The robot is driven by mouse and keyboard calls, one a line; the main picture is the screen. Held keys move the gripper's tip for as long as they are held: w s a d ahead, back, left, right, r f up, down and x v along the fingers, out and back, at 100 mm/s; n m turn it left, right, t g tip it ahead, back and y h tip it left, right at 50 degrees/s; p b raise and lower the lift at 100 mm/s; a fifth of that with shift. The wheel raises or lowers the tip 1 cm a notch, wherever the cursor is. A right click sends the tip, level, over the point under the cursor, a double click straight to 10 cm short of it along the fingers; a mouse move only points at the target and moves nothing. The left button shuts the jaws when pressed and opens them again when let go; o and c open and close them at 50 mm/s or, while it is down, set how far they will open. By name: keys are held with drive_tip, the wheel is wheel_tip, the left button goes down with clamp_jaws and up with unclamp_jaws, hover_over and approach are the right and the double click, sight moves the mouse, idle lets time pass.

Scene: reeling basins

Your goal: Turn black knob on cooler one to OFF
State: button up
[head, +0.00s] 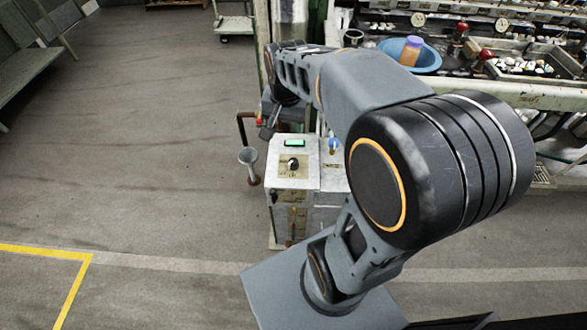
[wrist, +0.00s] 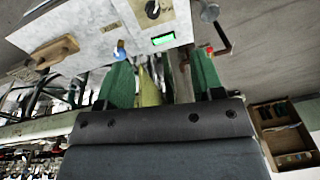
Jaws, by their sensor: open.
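The cooler is a pale metal box (head: 305,178) standing on the floor in the middle of the head view. Its top panel has a lit green display (head: 294,143) and a black knob (head: 293,164) on a light plate. I cannot read the knob's setting. In the head view my arm covers part of the cooler's right side.
A blue knob (head: 333,145) sits on the cooler's right part. A machine bench with a blue basin (head: 424,60) is behind at right. The floor at left is open.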

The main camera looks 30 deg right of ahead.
sight(293, 160)
drive_tip(key=w+d+f+m+g+b, duration=0.1)
drive_tip(key=w+d+f+m+b, duration=0.2)
drive_tip(key=f, duration=0.3)
drive_tip(key=w+d+f+m+g+b, duration=0.1)
drive_tip(key=w+d+f+m+b, duration=0.15)
drive_tip(key=f, duration=0.35)
drive_tip(key=f+b, duration=0.1)
drive_tip(key=f, duration=0.3)
drive_tip(key=f+b, duration=0.1)
drive_tip(key=f, duration=0.4)
drive_tip(key=w+f+b, duration=0.1)
drive_tip(key=f+b, duration=0.1)
drive_tip(key=f, duration=0.2)
drive_tip(key=shift+f, duration=0.3)
drive_tip(key=shift+r, duration=0.1)
drive_tip(key=c, duration=0.9)
